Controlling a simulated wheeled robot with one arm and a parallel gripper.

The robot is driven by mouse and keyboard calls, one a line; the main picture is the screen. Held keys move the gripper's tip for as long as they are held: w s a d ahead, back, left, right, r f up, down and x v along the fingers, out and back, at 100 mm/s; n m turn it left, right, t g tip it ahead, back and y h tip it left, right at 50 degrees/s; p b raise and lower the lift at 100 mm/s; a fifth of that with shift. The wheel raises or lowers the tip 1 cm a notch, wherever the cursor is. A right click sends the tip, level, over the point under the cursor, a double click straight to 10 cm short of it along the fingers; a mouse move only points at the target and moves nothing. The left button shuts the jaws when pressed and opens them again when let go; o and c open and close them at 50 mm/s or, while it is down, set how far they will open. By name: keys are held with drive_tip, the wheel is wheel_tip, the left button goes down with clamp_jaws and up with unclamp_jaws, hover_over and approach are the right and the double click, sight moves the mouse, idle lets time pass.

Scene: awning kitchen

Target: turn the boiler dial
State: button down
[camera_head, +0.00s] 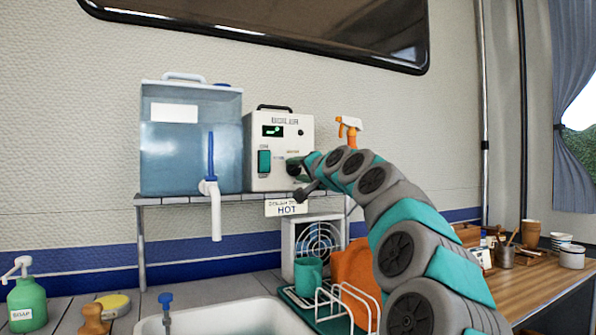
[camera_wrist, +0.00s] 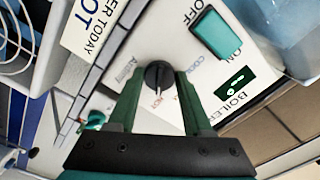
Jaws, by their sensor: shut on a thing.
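The boiler (camera_head: 285,181) is a white box with a black top handle, standing on a raised shelf. Its front has a green rocker switch (camera_head: 264,161), also large in the wrist view (camera_wrist: 214,34), and a small lit display (camera_head: 272,131). The black round dial (camera_wrist: 158,74) sits on the panel among the printed words COOL and HOT. My gripper (camera_wrist: 159,84) has one dark green finger on each side of the dial and is shut on it. In the head view my gripper (camera_head: 300,170) reaches the boiler's lower right front and hides the dial.
A blue-tinted water tank (camera_head: 190,150) with a white tap stands left of the boiler. An orange-topped spray bottle (camera_head: 350,127) is behind my arm. Below are a sink (camera_head: 215,318), dish rack (camera_head: 345,305) and teal cup (camera_head: 308,272).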

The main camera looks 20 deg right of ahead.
drive_tip(key=shift+f+m, duration=0.1)
drive_tip(key=shift+m, duration=0.4)
drive_tip(key=shift+c, duration=1.7)
unclamp_jaws()
drive_tip(key=shift+s, duration=0.9)
drive_tip(key=shift+s+d+b, duration=0.1)
drive_tip(key=shift+s+b, duration=0.55)
drive_tip(key=shift+s, duration=2.3)
